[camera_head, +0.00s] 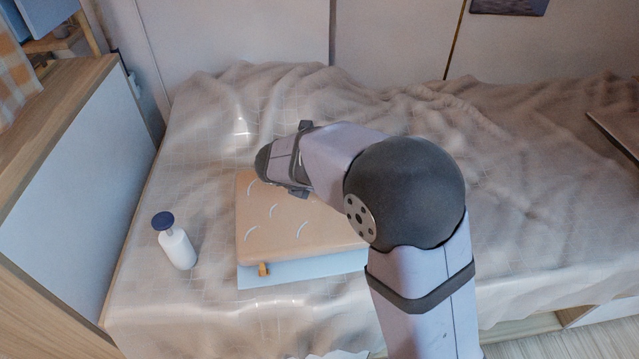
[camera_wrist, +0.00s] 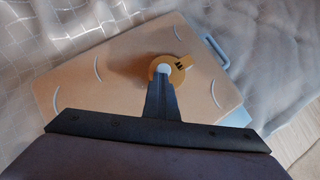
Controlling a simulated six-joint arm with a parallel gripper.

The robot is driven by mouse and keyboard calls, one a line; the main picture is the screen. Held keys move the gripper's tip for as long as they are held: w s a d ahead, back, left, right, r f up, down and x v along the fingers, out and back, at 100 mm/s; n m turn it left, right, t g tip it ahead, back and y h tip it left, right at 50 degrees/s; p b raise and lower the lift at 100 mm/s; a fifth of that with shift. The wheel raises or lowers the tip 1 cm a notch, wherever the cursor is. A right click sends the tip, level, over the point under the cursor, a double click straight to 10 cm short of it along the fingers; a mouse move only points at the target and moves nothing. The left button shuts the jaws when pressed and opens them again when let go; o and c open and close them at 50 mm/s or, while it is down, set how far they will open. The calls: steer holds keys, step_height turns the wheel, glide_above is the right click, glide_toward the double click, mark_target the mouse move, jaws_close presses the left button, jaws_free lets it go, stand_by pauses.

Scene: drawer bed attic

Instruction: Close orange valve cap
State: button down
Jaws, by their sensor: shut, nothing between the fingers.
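The orange valve cap (camera_wrist: 181,62) shows in the wrist view as a round orange piece with a dark-marked tab pointing right. It sits on the tan top of a flat pad (camera_wrist: 121,85) marked with white arcs. A small white round part shows at the cap's centre. My gripper (camera_wrist: 162,82) is shut, with its narrow dark fingers reaching to the near side of the cap and partly covering it. I cannot tell whether the tips touch it. In the head view the pad (camera_head: 285,232) lies on the bed, and my arm hides the cap and fingertips.
The pad has a pale blue underside (camera_head: 302,271) and an orange tab (camera_head: 263,269) at its front edge. A wooden-edged cabinet (camera_head: 70,190) borders the left. The wrinkled bedcover (camera_head: 540,200) is largely clear to the right.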

steer(key=shift+s+d+f, duration=0.1)
steer(key=shift+s+a, duration=0.2)
steer(key=s+a, duration=0.1)
steer(key=s+a+r, duration=0.1)
steer(key=shift+s+a, duration=0.2)
steer(key=shift+s, duration=0.1)
steer(key=p+v, duration=0.2)
steer(key=v, duration=0.7)
steer(key=shift+a+r, duration=0.3)
steer(key=shift+a, duration=0.05)
steer(key=shift+w, duration=0.1)
